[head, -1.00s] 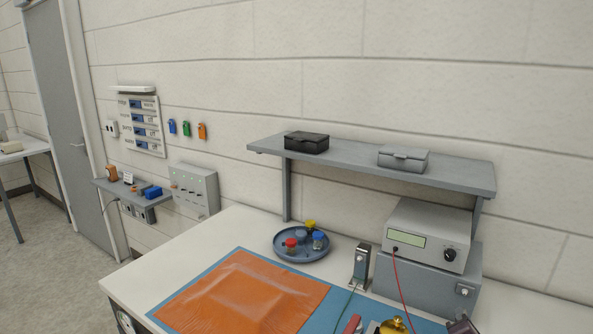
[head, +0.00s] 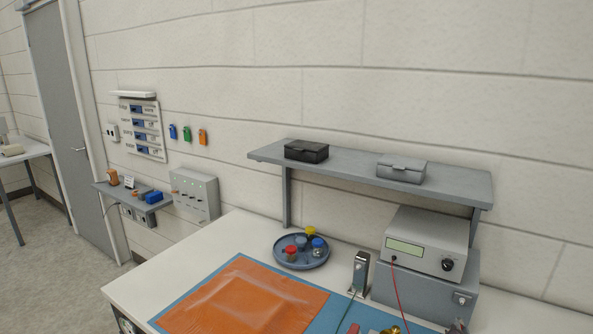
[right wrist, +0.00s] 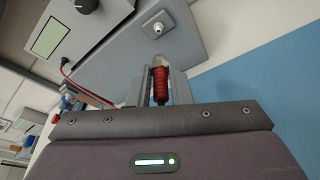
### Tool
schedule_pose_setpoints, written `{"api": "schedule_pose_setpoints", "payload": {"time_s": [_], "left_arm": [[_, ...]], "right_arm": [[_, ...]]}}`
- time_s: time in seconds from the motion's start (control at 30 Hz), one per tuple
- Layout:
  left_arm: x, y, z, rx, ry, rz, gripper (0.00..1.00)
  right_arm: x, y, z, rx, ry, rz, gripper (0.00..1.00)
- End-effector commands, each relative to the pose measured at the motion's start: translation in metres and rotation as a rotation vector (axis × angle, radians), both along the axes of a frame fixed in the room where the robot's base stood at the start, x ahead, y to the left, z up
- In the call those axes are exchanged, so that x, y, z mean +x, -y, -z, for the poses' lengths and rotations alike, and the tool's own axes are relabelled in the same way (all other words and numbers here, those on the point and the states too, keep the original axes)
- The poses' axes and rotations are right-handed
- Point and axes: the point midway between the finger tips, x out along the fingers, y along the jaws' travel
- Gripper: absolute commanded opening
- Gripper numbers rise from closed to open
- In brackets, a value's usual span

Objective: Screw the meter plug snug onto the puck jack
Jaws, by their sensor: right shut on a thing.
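The meter plug (right wrist: 160,86), red and ribbed, is held between the two fingers of my right gripper (right wrist: 163,82) in the right wrist view. My right gripper (head: 457,329) shows only as a dark tip at the bottom edge of the head view. A brass part (head: 390,330), perhaps the puck, is cut off by the same edge. The puck jack cannot be made out. The meter (head: 427,243) has a lit display and a black knob, and a red lead (head: 399,290) runs down from it. My left gripper is not in view.
A grey box (head: 425,293) with a small socket stands under the meter. A metal stand (head: 360,272) is left of it. A round tray (head: 281,262) holds several coloured-cap items. An orange sheet (head: 243,304) lies on the blue mat (head: 330,318). A shelf (head: 350,165) overhangs behind.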

Motion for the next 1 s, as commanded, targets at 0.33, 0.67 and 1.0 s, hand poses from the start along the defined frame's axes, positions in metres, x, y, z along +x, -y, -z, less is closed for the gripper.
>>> {"api": "schedule_pose_setpoints", "payload": {"time_s": [0.33, 0.67, 1.0], "left_arm": [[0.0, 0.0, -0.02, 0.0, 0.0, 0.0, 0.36], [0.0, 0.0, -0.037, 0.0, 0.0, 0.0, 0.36], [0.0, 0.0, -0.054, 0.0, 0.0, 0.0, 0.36]], "right_arm": [[0.001, 0.0, -0.003, -0.108, -0.068, 0.0, 0.0], [0.001, -0.002, -0.003, -0.207, -0.128, 0.0, 0.0], [0.002, -0.002, -0.004, -0.311, -0.191, 0.001, 0.0]]}}
